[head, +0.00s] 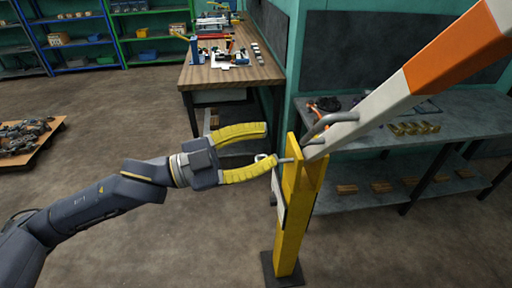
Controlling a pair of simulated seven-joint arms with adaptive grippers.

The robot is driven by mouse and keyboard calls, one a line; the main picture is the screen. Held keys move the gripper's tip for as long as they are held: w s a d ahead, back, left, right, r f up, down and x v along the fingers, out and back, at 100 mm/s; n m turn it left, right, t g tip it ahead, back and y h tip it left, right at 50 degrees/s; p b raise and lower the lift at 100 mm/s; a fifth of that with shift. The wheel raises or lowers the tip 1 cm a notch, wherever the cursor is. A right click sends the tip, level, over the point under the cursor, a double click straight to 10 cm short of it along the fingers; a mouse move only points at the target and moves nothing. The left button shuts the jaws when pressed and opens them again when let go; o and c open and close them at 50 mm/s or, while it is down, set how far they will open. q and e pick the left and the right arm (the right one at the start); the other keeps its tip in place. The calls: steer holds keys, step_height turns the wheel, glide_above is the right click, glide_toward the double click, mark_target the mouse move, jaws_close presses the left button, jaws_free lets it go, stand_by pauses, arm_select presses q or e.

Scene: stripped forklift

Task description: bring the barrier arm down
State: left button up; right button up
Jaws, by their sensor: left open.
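The barrier arm (385,98), striped white and orange, slants up from its post to the upper right corner. A grey curved handle (322,125) sits on it near its lower end. The yellow barrier post (294,213) stands upright on a dark base plate. My left gripper (270,146) comes in from the left with its yellow fingers spread apart. Its lower fingertip is by a small ring and pin at the post's top left; I cannot tell whether they touch. The upper fingertip is left of the post, with nothing between the fingers. My right gripper is not in view.
A wooden workbench (215,72) with tools stands behind. A grey metal table (462,125) with small parts stands behind the post at right. Shelves (100,40) line the back left, and a pallet (42,138) of parts lies at left. The floor in front is clear.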

arm_select(q)
steer(key=shift+s+a, duration=0.25)
steer(key=shift+a, duration=0.45)
